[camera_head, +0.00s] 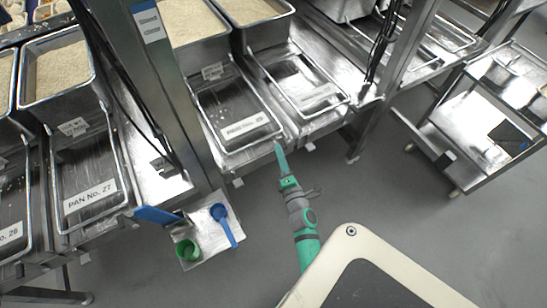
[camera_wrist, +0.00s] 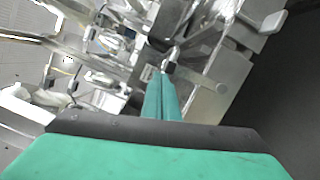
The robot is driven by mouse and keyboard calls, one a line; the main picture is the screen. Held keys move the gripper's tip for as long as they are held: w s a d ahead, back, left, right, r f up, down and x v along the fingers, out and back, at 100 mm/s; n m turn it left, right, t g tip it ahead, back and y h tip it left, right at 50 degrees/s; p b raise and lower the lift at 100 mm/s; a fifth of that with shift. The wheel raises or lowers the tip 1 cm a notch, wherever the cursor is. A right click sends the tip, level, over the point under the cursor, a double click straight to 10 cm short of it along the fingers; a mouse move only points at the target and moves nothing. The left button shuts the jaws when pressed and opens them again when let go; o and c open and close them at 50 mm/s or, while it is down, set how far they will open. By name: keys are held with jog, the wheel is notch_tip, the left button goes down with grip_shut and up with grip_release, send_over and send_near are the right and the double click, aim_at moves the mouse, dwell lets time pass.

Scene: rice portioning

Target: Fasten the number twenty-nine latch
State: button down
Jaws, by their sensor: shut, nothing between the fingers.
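Two metal pan stations with wire-rimmed trays lie ahead of my gripper in the head view. The nearer tray (camera_head: 222,98) has a white pan label (camera_head: 245,128), and the tray to its right (camera_head: 297,75) has another label (camera_head: 318,96); I cannot read either number surely. Small pale tabs (camera_head: 238,182) (camera_head: 310,147) show under the front edge; I cannot tell which is the number twenty-nine latch. My gripper (camera_head: 279,148) is shut and empty, its green fingers by the front edge between these trays. In the wrist view its fingertips (camera_wrist: 163,76) point at metal hardware (camera_wrist: 170,66); contact is unclear.
A grey post (camera_head: 150,75) stands left of these stations. A small shelf (camera_head: 212,222) holds a blue scoop (camera_head: 225,225) and a green cup (camera_head: 187,249). Pan No. 27's tray (camera_head: 85,160) is further left. A metal cart (camera_head: 480,110) stands right, with open floor before it.

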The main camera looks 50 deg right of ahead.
jog(key=shift+s+d+r, duration=0.1)
jog(key=shift+s+d, duration=0.15)
jog(key=shift+d, duration=0.4)
jog(key=shift+s+d, duration=0.15)
jog(key=shift+w+a, duration=0.2)
jog(key=shift+a, duration=0.3)
jog(key=s+a+r, duration=0.1)
jog(key=s+a, duration=0.5)
jog(key=a, duration=0.3)
jog(key=shift+s+r, duration=0.3)
